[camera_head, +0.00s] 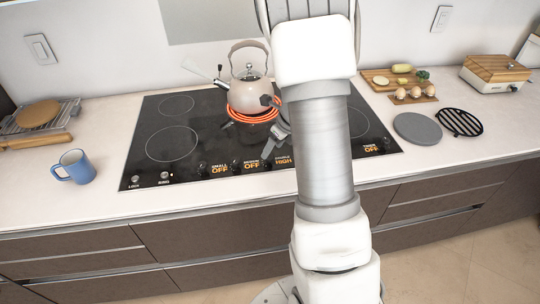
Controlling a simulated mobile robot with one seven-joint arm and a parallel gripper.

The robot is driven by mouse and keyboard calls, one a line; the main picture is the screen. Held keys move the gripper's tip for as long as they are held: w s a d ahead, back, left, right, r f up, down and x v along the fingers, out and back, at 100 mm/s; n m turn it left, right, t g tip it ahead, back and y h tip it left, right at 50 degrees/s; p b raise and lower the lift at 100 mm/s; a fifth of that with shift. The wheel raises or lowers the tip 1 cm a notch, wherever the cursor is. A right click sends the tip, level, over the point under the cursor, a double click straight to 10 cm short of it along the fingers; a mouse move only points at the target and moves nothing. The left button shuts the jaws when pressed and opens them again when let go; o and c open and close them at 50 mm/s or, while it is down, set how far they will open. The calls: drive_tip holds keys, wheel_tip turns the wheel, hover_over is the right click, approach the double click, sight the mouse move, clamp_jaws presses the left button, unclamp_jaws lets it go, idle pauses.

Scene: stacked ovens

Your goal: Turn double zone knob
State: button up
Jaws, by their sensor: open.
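The black glass cooktop (140,173) has a row of small knobs along its front edge. Two nearby labels in the row read OFF. The one closest to my gripper reads HIGH (284,161); the small word above it looks like "double", but it is too small to be sure. The knob by that label (268,164) is small and partly hidden by my gripper. My gripper (270,153) is open, with its fingers just above and behind that knob. Part of it is hidden behind my arm, and I cannot tell whether it touches the knob.
A pinkish kettle (248,95) stands on a glowing red burner (236,118), close behind my gripper. A blue mug (74,168) stands left of the cooktop. A grey round board (417,129), a black trivet (459,122) and a food board (376,82) lie to the right.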

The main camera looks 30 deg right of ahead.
sight(270, 157)
drive_tip(key=shift+x, duration=1.9)
clamp_jaws()
